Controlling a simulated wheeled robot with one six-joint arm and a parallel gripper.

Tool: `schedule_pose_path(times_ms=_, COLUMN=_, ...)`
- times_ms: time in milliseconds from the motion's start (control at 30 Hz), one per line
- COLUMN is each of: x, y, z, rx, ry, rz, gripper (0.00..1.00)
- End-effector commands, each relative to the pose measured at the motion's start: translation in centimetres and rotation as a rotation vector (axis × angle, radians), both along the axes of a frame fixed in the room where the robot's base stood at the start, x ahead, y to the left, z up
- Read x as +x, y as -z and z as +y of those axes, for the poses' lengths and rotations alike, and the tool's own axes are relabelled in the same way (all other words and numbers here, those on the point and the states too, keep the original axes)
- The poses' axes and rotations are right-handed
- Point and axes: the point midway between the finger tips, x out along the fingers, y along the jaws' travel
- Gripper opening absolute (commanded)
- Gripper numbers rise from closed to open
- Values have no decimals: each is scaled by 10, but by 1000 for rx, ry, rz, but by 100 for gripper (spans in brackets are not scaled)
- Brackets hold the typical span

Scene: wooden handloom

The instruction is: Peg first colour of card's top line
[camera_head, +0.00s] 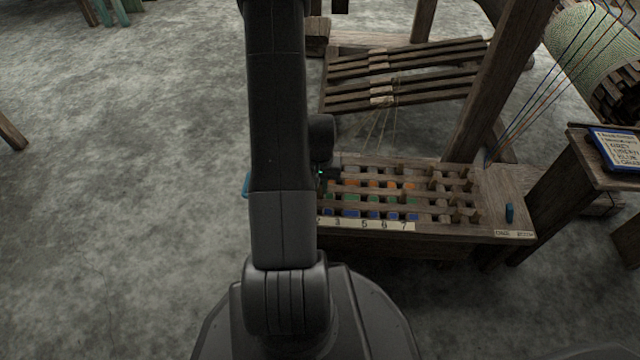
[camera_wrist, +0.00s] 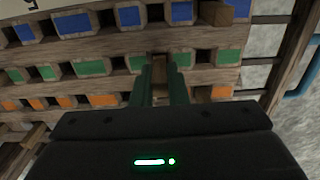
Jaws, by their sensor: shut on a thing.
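The wooden peg board (camera_head: 440,232) stands at the loom's foot, with rows of orange, green and blue squares. The card (camera_head: 616,148) lies on a post top at the right; its lettering is too small to read surely. In the wrist view my gripper (camera_wrist: 162,72) is shut on a wooden peg (camera_wrist: 160,76) at the green row, beside a green square (camera_wrist: 201,60). I cannot tell whether the peg sits in a hole. In the head view my arm hides most of my gripper and the board's left end.
Several wooden pegs (camera_head: 456,214) stand at the board's right side. Slanted wooden treadles (camera_head: 400,75) lie behind. A loom post (camera_head: 497,85) rises at the right.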

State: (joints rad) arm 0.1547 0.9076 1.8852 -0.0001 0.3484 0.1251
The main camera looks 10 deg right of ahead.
Motion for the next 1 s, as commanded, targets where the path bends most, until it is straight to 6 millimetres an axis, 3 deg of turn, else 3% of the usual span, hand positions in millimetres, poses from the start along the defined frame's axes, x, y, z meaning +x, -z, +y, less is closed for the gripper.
schedule_pose_path(times_ms=200, x=0, y=14, z=0, rx=0, ry=0, rz=0, gripper=0)
schedule_pose_path(times_ms=467, x=0, y=13, z=0, rx=0, ry=0, rz=0, gripper=0)
schedule_pose_path(times_ms=500, x=0, y=13, z=0, rx=0, ry=0, rz=0, gripper=17)
schedule_pose_path(times_ms=600, x=0, y=13, z=0, rx=0, ry=0, rz=0, gripper=37)
schedule_pose_path(times_ms=1000, x=0, y=5, z=0, rx=0, ry=0, rz=-1, gripper=39)
